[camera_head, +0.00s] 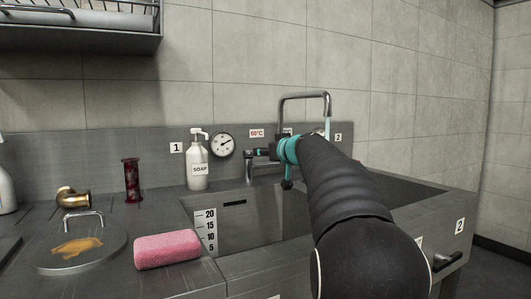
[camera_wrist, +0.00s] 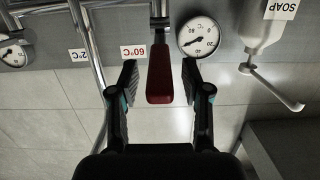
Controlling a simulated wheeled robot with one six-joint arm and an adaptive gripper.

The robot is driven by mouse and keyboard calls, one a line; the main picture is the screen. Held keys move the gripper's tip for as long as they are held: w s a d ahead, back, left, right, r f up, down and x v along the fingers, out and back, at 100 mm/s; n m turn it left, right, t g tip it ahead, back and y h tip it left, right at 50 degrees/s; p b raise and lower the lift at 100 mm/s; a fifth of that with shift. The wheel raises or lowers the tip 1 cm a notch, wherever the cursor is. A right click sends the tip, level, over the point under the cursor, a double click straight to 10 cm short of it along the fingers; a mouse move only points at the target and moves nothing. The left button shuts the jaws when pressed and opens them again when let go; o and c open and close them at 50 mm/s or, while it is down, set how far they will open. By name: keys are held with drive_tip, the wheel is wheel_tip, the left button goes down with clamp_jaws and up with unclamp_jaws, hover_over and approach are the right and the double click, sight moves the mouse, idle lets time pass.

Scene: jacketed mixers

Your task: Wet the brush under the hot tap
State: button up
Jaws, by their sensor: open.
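The tap's arched metal spout (camera_head: 305,96) rises over the sink at the back wall. A pale streak that looks like water hangs below its end. A red lever handle (camera_wrist: 160,88) beside the 60°C label (camera_wrist: 133,52) fills the middle of the wrist view, which shows the wall upside down. My gripper (camera_wrist: 160,72) is open, with one finger on each side of this lever and gaps showing. In the head view my gripper (camera_head: 262,153) is at the back wall near the 60°C label, partly hidden by my arm. I see no brush in either view.
The sink (camera_head: 222,240) has a level scale at its left. A soap bottle (camera_head: 197,165) and a round gauge (camera_head: 222,144) stand near the gripper. A pink sponge (camera_head: 167,249), a dark red spool (camera_head: 132,181) and a brass elbow (camera_head: 73,198) are on the left counter.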

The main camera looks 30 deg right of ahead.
drive_tip(key=s+r, duration=0.1)
drive_tip(key=s, duration=0.9)
drive_tip(key=shift+s+d+r, duration=0.2)
drive_tip(key=shift+s+r, duration=0.1)
drive_tip(key=shift+s, duration=0.1)
